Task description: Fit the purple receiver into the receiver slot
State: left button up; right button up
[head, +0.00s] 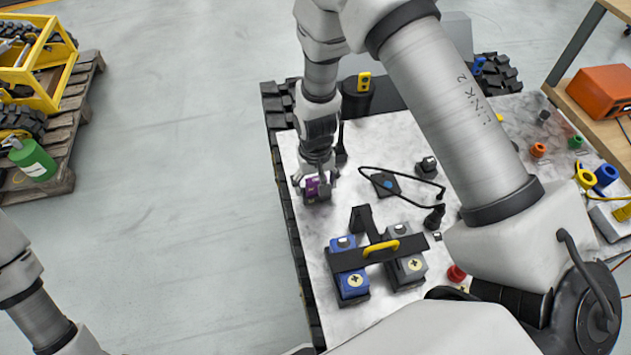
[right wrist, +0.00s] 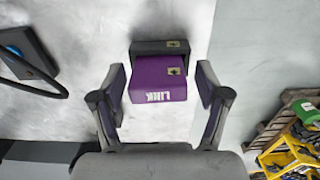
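The purple receiver (head: 313,187) is a small block near the left edge of the grey-white deck. In the right wrist view the purple receiver (right wrist: 158,80) shows "LINK" lettering on its near face and a yellow mark on top. It sits against a dark block (right wrist: 160,47), perhaps the receiver slot; I cannot tell whether it is seated in it. My right gripper (head: 317,182) points down over the receiver. Its fingers stand on either side of the receiver, with small gaps visible on both sides. My left arm shows at lower left; its gripper is out of view.
A black carrier with a yellow handle (head: 381,247) holds a blue block (head: 350,270) and a grey block (head: 405,262) nearer me. A dark pad (head: 384,185) with a black cable lies right of the receiver. Open floor lies left of the deck.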

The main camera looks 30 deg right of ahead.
aim_at(316, 179)
jog(key=shift+r, duration=0.1)
jog(key=shift+r, duration=0.3)
notch_tip(316, 179, up, 12)
jog(key=b, duration=0.1)
jog(key=shift+r, duration=0.25)
